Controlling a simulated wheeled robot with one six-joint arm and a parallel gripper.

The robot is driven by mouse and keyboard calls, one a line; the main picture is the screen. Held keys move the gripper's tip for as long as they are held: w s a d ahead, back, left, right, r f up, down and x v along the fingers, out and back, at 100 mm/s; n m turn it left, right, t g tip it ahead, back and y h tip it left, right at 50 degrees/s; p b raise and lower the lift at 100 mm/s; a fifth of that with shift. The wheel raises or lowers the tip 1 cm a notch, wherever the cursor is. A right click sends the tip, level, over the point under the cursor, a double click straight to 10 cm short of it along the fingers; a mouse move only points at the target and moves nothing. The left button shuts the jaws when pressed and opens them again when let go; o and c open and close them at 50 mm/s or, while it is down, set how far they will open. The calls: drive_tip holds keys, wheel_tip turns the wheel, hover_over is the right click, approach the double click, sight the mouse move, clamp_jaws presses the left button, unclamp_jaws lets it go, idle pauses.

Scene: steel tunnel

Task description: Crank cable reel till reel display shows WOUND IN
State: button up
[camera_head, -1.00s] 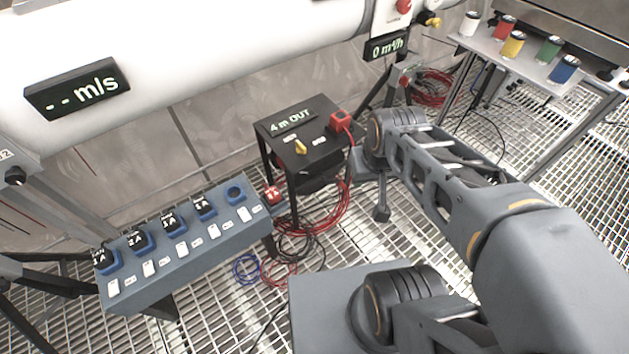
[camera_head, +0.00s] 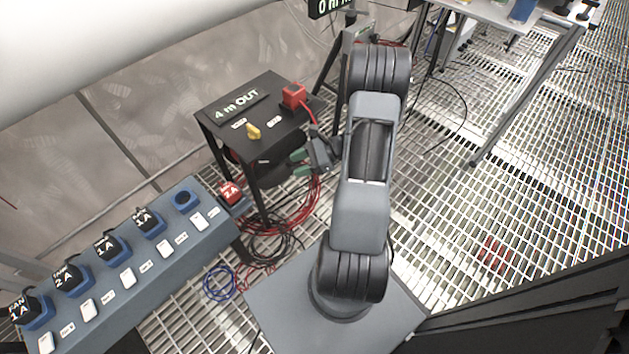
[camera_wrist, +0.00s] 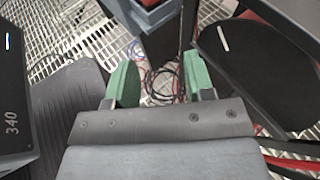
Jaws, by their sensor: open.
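The reel display (camera_head: 237,103) reads "4 m OUT" on top of a black stand (camera_head: 268,112). A yellow knob (camera_head: 253,131) sits on the stand top. The dark cable reel (camera_head: 265,172) is under the top, partly hidden in shadow. In the wrist view a black disc (camera_wrist: 256,62), likely the reel's side, is at the right. I cannot make out a crank handle. My gripper (camera_head: 300,164) has green fingertips and is beside the stand's right side, below its top. In the wrist view my gripper (camera_wrist: 162,82) is open, with nothing clearly held between the fingers.
A red plug (camera_head: 293,95) stands on the stand's right corner. A blue-grey socket panel (camera_head: 125,270) with several plugs is at the left. Red cable loops (camera_head: 300,205) and blue cable (camera_head: 219,283) lie on the grating.

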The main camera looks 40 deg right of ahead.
drive_tip(key=s+d+f+m+t+h+b, duration=0.2)
drive_tip(key=d+f+m+t+h, duration=0.15)
drive_tip(key=d+f+m, duration=0.35)
drive_tip(key=s+d+f+m+t+h+b, duration=0.1)
drive_tip(key=d+f+m+t+h+b, duration=0.25)
drive_tip(key=f, duration=0.55)
drive_tip(key=s+d+f+m+t+h, duration=0.2)
drive_tip(key=d+f+m+t, duration=0.1)
drive_tip(key=f+m+t, duration=0.3)
drive_tip(key=shift+m+g, duration=0.45)
drive_tip(key=shift+g, duration=0.25)
drive_tip(key=b+x, duration=0.1)
drive_tip(key=x, duration=0.3)
drive_tip(key=f+b+x, duration=0.1)
drive_tip(key=x, duration=0.3)
drive_tip(key=b+x, duration=0.1)
drive_tip(key=x, duration=0.2)
drive_tip(key=shift+w+f+b, duration=0.25)
drive_tip(key=shift+w+b, duration=0.05)
drive_tip(key=shift+w, duration=0.1)
drive_tip(key=shift+w+r, duration=0.1)
drive_tip(key=shift+w, duration=0.6)
drive_tip(key=shift+c, duration=0.5)
clamp_jaws()
